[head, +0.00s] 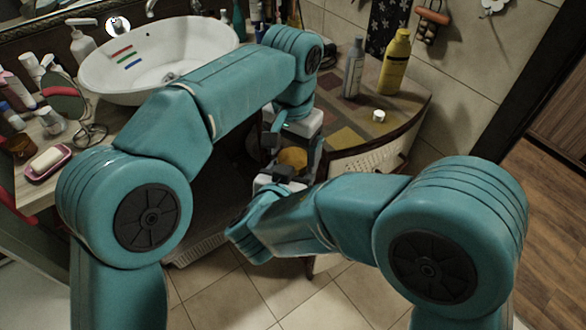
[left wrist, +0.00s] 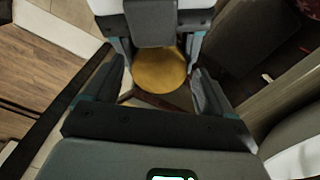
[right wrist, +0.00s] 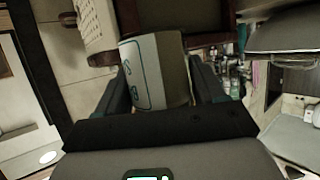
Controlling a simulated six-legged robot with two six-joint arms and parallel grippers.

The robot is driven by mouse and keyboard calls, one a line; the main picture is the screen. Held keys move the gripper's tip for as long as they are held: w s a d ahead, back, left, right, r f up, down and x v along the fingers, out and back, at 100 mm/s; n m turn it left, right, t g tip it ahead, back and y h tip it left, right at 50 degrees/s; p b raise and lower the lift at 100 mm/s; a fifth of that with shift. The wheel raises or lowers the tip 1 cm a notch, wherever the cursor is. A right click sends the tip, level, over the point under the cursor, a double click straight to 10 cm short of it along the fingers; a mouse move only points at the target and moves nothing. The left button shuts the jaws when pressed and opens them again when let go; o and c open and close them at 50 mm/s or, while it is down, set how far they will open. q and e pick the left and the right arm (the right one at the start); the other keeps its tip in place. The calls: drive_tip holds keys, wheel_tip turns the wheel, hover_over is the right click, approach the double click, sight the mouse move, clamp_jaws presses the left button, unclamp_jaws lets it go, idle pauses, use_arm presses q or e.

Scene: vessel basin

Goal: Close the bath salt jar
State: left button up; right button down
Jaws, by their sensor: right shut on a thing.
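The jar (right wrist: 150,72), pale with a teal-outlined label, is between the fingers of my right gripper (right wrist: 165,90) in the right wrist view. A round yellow-brown top, apparently the lid (left wrist: 160,68), faces up in the left wrist view and also shows in the head view (head: 292,159). I cannot tell whether it is seated on the jar. My left gripper (left wrist: 157,84) is open above it, with a finger on either side and visible gaps. In the head view my left gripper (head: 290,145) comes down from above; my right gripper comes in from below. The jar's body is mostly hidden there.
A yellow bottle (head: 395,62), a grey bottle (head: 353,68) and a small white item (head: 379,116) stand on the counter at right. The white basin (head: 160,60) is at the back left. A pink soap dish (head: 48,162) lies at the left edge. Tiled floor (head: 230,295) is free below.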

use_arm(q)
drive_tip(key=c, duration=0.9)
drive_tip(key=m, duration=0.3)
drive_tip(key=o, duration=1.2)
drive_tip(key=shift+r, duration=2.25)
drive_tip(key=shift+c, duration=0.5)
